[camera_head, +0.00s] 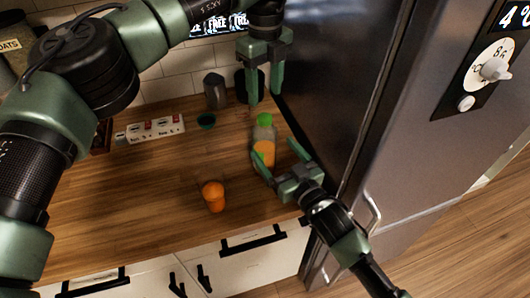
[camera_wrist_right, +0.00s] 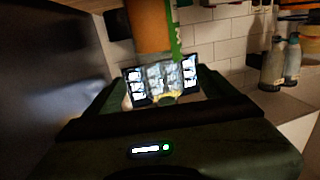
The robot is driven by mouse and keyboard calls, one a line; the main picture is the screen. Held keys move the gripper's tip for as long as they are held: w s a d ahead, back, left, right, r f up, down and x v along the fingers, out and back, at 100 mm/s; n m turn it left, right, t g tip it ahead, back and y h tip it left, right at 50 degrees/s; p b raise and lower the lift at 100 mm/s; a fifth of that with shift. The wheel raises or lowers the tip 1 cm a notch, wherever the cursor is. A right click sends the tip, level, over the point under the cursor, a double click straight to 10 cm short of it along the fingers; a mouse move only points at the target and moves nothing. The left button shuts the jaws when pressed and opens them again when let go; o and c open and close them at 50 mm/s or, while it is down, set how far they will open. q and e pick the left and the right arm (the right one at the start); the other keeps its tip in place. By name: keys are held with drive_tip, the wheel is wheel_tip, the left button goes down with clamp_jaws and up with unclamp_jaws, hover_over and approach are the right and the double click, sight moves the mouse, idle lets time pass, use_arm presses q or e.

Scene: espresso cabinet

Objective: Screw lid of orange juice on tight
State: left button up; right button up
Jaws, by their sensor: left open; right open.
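The orange juice bottle (camera_head: 263,150) stands upright on the wooden counter near the dark fridge side. A green lid (camera_head: 265,118) is on its top; how tight it is cannot be seen. My left gripper (camera_head: 265,92) is open, pointing down just above the lid, its fingers spread. My right gripper (camera_head: 279,158) is open low at the bottle's front right, with its fingers spread around the lower part; contact is unclear. In the right wrist view, an orange part of the bottle (camera_wrist_right: 152,28) shows at the top, cut off by the frame.
An orange cup-shaped thing (camera_head: 213,195) stands in front on the counter. The fridge (camera_head: 345,75) closes off the right side. The left counter is mostly clear.

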sight(264, 139)
drive_tip(key=x, duration=0.4)
drive_tip(key=shift+w+a+r, duration=0.2)
drive_tip(key=shift+w+a, duration=0.05)
drive_tip(key=shift+a, duration=0.1)
drive_tip(key=shift+w+a+f, duration=0.15)
drive_tip(key=shift+w+a, duration=0.05)
drive_tip(key=shift+w, duration=0.35)
drive_tip(key=shift+s, duration=0.1)
clamp_jaws()
